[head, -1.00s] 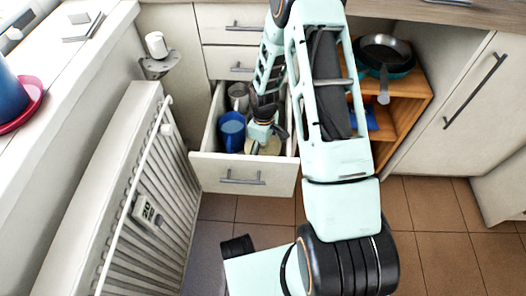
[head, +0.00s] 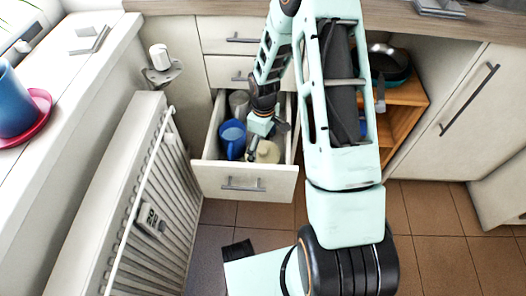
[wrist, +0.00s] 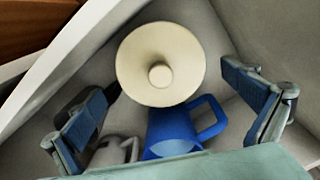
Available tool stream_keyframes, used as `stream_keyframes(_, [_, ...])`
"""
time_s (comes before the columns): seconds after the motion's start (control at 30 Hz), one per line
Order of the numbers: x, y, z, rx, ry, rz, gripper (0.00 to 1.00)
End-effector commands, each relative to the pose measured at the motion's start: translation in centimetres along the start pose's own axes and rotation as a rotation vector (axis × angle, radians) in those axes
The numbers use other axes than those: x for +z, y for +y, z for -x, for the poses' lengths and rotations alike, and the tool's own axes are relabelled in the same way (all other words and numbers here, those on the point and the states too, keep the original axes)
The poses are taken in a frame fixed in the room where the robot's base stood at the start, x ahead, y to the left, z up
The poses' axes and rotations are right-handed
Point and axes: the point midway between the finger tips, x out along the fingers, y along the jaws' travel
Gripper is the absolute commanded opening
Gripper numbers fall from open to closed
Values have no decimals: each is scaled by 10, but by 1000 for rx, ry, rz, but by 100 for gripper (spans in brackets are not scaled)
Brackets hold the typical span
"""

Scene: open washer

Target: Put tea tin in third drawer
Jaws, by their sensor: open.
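The cream tea tin (head: 267,152), round with a knobbed lid, is inside the open third drawer (head: 243,183), near its front. In the wrist view the tin (wrist: 160,65) shows from above, with the knob at its centre. My gripper (head: 258,138) is over the drawer, just above the tin. In the wrist view my gripper (wrist: 172,112) has its fingers spread wide, with nothing between them touching; the tin lies beyond the fingertips. Part of the tin is hidden by my gripper in the head view.
A blue mug (head: 231,138) and a grey-white mug (head: 239,103) stand in the drawer beside the tin. Two shut drawers are above. A radiator (head: 150,200) is at left. An open wooden shelf (head: 405,118) with a pan is at right.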

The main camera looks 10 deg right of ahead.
Motion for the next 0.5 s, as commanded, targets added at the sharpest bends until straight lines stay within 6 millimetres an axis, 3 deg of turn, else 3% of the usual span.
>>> stream_keyframes(0.03, [0,0,15,2,2,0,100])
stream_keyframes(0.2, [0,0,40,1,1,-1,100])
stream_keyframes(0.5, [0,0,49,-1,-1,0,100])
